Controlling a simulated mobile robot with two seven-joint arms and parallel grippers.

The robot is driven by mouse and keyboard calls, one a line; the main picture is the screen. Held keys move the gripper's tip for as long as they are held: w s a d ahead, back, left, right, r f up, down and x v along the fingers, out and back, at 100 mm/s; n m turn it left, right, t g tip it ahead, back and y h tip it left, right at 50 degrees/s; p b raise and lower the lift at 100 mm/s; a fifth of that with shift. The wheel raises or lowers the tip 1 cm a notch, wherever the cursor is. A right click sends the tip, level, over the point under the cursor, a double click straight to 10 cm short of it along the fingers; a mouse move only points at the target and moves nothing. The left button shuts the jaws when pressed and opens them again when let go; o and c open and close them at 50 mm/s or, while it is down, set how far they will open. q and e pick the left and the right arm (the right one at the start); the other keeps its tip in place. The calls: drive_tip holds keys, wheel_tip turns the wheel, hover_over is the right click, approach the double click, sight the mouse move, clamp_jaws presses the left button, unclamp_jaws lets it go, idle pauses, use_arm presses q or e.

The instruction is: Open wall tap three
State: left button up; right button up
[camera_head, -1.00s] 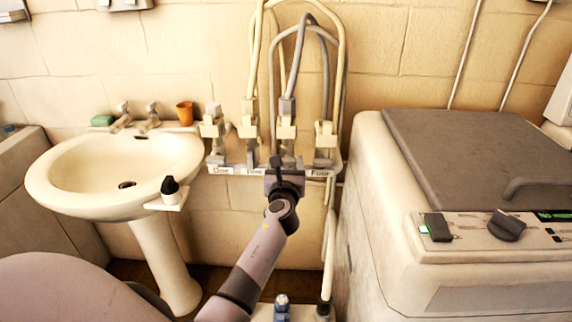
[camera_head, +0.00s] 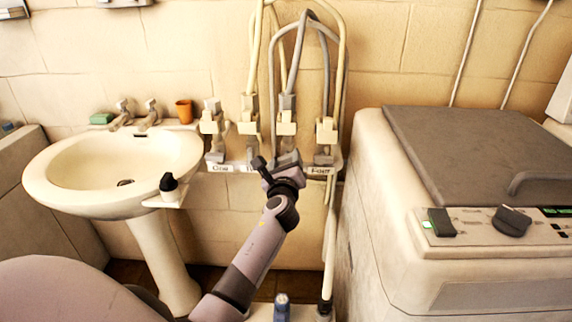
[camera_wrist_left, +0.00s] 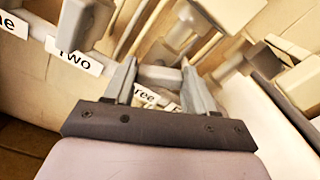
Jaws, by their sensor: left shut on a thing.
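Four labelled wall taps hang in a row above a pale ledge. Wall tap three (camera_head: 287,115) is the third from the left, with a grey hose rising from its top. My left gripper (camera_head: 282,163) is at its lower end, tilted. In the left wrist view my fingers (camera_wrist_left: 158,78) stand on either side of tap three's grey handle (camera_wrist_left: 160,75), shut on it. The "Three" label (camera_wrist_left: 150,97) is partly hidden behind the gripper. In the head view the gripper hides most of the handle. My right gripper is not in view.
Tap two (camera_head: 248,115) stands close on the left and tap four (camera_head: 326,130) close on the right. A washbasin (camera_head: 70,205) is at left, with an orange cup (camera_head: 184,110) on its back edge. A lidded machine (camera_head: 375,230) fills the right side.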

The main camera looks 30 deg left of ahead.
use_arm(q)
drive_tip(key=n+b, duration=0.2)
drive_tip(key=n, duration=0.2)
drive_tip(key=shift+a+f+n, duration=0.1)
drive_tip(key=shift+f+n, duration=0.05)
drive_tip(key=shift+n, duration=0.15)
drive_tip(key=n+b, duration=0.2)
drive_tip(key=n, duration=0.3)
drive_tip(key=shift+f, duration=0.1)
drive_tip(key=shift+n+b, duration=0.55)
drive_tip(key=shift+n, duration=0.75)
drive_tip(key=shift+n+b, duration=0.3)
drive_tip(key=o, duration=1)
drive_tip(key=shift+o, duration=0.2)
drive_tip(key=shift+s, duration=0.1)
